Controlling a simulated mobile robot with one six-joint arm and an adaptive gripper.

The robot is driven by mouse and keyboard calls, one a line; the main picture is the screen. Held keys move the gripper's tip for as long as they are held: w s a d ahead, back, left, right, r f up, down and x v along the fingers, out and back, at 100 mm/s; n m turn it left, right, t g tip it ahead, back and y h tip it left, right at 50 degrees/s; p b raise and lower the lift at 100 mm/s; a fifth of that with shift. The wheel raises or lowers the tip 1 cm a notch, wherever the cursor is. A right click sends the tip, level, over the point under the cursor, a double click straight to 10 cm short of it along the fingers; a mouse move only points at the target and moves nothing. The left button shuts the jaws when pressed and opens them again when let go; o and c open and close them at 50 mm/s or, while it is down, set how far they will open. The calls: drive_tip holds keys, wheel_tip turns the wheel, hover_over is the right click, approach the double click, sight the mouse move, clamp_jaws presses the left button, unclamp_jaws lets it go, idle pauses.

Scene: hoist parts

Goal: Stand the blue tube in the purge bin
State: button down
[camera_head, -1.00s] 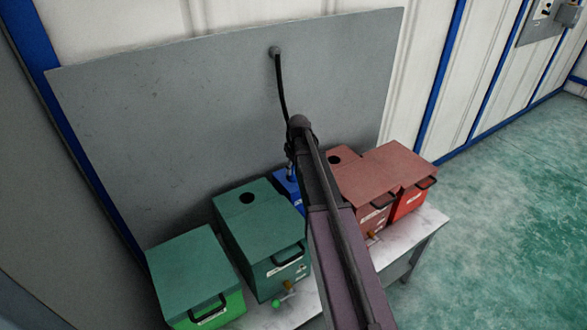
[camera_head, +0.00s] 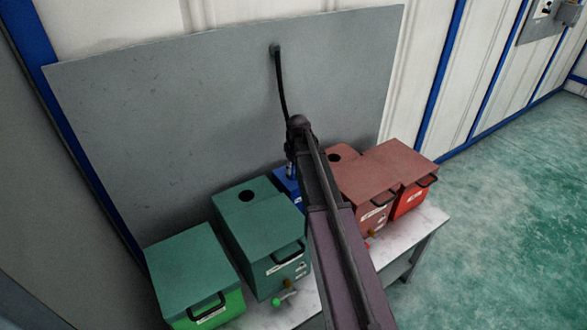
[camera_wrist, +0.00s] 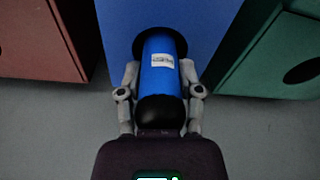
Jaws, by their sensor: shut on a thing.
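My gripper (camera_wrist: 160,84) is shut on the blue tube (camera_wrist: 160,75), one finger on each side. The tube has a small white label and a black near end. Its far end is at the dark round hole (camera_wrist: 180,43) in the top of the blue bin (camera_wrist: 217,22). I cannot tell whether the tube is inside the hole or just above it. In the head view the blue bin (camera_head: 284,184) is mostly hidden behind my arm, and only a small part of the tube (camera_head: 291,170) shows above it.
Dark green boxes (camera_head: 262,232) stand left of the blue bin and red boxes (camera_head: 402,165) stand right, close on both sides. All sit on a pale bench (camera_head: 425,222) before a grey panel (camera_head: 170,110).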

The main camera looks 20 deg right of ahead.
drive_tip(key=shift+c, duration=0.9)
unclamp_jaws()
drive_tip(key=shift+r, duration=0.2)
